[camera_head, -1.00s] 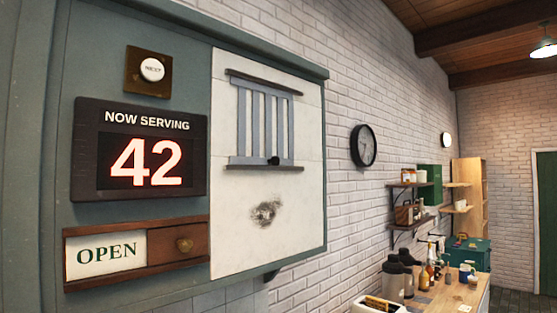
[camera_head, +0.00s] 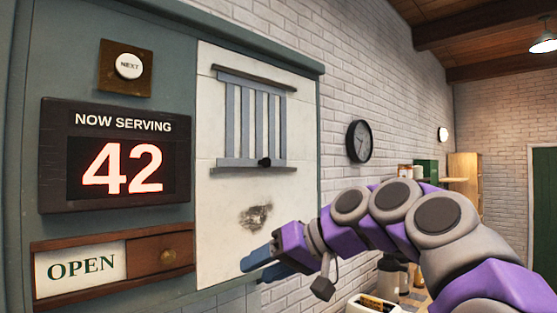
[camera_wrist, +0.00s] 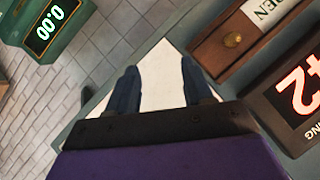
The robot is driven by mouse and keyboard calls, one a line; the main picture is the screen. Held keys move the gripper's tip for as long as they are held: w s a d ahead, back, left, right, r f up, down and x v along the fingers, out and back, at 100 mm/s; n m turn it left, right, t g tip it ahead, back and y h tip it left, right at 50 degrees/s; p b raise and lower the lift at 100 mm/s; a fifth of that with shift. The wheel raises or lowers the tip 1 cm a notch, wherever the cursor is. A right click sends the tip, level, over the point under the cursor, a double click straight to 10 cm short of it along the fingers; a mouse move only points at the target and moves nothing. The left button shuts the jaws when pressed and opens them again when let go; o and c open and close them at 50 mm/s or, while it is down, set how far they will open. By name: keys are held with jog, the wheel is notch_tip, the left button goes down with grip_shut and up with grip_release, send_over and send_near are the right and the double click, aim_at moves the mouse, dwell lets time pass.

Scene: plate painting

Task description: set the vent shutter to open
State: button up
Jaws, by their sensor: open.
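The vent shutter (camera_head: 259,125) is a blue-grey frame of upright slats on a white panel (camera_head: 222,215), with pale strips showing between the slats. A small black knob (camera_head: 265,162) sits on its bottom rail, right of the middle. My gripper (camera_head: 258,258) is below the shutter and the knob, in front of the lower part of the panel, apart from the knob. In the wrist view its two blue fingers (camera_wrist: 160,82) stand apart with nothing between them. The shutter and knob are not seen in the wrist view.
Left of the panel are a NEXT button (camera_head: 129,66), a lit "42" display (camera_head: 120,165) and a wooden OPEN slider (camera_head: 160,253). A dark smudge (camera_head: 256,217) marks the panel below the shutter. A wall clock (camera_head: 359,141) hangs to the right. A green box reading 0.00 (camera_wrist: 50,28) shows in the wrist view.

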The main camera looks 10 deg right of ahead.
jog(key=w+d+r+n+t+y+p, duration=0.1)
jog(key=w+d+r+t, duration=0.3)
jog(key=r, duration=0.7)
jog(key=n+t+p, duration=0.2)
jog(key=n+t, duration=0.1)
jog(key=t, duration=0.1)
send_near(268, 162)
jog(key=shift+h, duration=0.3)
jog(key=p+x, duration=0.3)
jog(key=x, duration=0.4)
jog(key=shift+a+r, duration=0.15)
jog(key=shift+r, duration=0.05)
jog(key=shift+w+a, duration=0.2)
jog(key=shift+w, duration=0.3)
jog(key=shift+a, duration=0.1)
grip_shut()
